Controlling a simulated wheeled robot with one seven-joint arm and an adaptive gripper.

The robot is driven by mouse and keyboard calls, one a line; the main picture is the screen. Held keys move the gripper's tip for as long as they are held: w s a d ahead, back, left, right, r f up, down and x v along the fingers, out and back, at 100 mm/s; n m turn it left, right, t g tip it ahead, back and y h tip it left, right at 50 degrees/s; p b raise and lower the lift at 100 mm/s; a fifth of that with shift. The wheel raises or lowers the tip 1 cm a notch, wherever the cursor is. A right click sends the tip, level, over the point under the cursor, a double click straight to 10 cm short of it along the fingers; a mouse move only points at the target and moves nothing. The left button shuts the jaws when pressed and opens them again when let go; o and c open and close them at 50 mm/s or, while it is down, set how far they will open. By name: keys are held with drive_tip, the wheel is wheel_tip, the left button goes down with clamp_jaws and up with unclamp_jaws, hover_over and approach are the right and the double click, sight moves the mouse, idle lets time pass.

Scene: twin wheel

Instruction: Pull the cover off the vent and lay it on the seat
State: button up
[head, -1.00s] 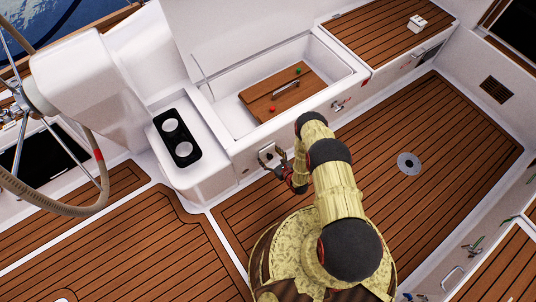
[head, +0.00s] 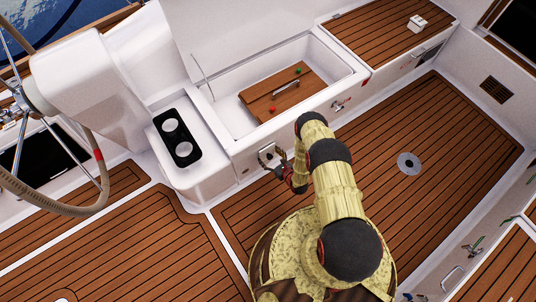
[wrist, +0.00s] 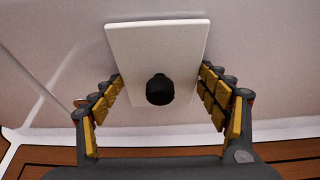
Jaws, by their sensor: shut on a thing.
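The cover is a white flat plate (wrist: 158,55) with a black round knob, seen in the wrist view. My gripper (wrist: 158,92) is shut on it, with a yellow-padded finger at each side edge. In the head view the cover (head: 267,154) is at the white locker front, with my gripper (head: 279,167) just in front of it. I cannot tell whether the cover still touches the wall. The vent opening behind it is hidden. The slatted wooden seat (head: 375,35) is at the upper right, with a small white object (head: 416,23) on it.
An open locker (head: 235,115) left of the seat holds a wooden board (head: 285,85) with red and green knobs. A black cup holder (head: 176,138) and the steering wheel (head: 98,165) are at the left. The wooden floor (head: 450,130) to the right is clear around a round drain (head: 408,163).

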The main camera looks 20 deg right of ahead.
drive_tip(key=shift+s, duration=0.1)
drive_tip(key=shift+s+d, duration=0.2)
drive_tip(key=shift+s, duration=0.1)
drive_tip(key=shift+s+d, duration=0.15)
drive_tip(key=shift+s, duration=0.5)
drive_tip(key=shift+s+d, duration=0.15)
drive_tip(key=shift+s, duration=0.2)
drive_tip(key=shift+s+d, duration=0.2)
drive_tip(key=shift+s, duration=0.4)
drive_tip(key=shift+s+d, duration=0.1)
drive_tip(key=shift+s, duration=0.25)
drive_tip(key=shift+s+d, duration=0.15)
drive_tip(key=shift+s, duration=0.4)
drive_tip(key=s+d, duration=0.2)
drive_tip(key=s, duration=0.6)
drive_tip(key=shift+s+d, duration=0.25)
drive_tip(key=shift+d, duration=0.15)
